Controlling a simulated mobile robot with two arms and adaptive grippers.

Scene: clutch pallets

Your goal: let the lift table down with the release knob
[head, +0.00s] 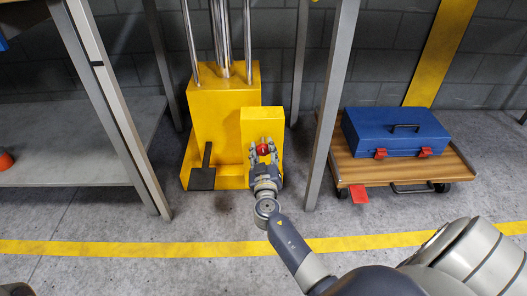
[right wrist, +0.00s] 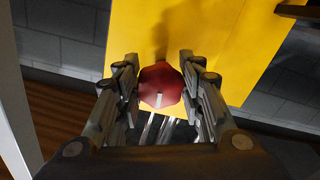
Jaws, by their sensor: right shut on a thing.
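The yellow lift table base (head: 222,105) stands on the floor with chrome posts rising from it. A lower yellow box (head: 261,121) at its front right carries the red release knob (head: 263,148). My right gripper (head: 262,152) reaches in from below and is shut on the knob. In the right wrist view the faceted red knob (right wrist: 161,86), with a pale line on it, sits between the two fingers (right wrist: 160,90), in front of the yellow face (right wrist: 215,45). A dark foot pedal (head: 202,178) is left of the box. The lift table's top is out of view. My left gripper is not seen.
Grey uprights (head: 327,105) stand close on the right and left (head: 105,100). A wooden dolly (head: 400,170) with a blue toolbox (head: 396,131) is at right. A grey shelf (head: 70,165) is at left. A yellow floor line (head: 130,248) crosses clear floor in front.

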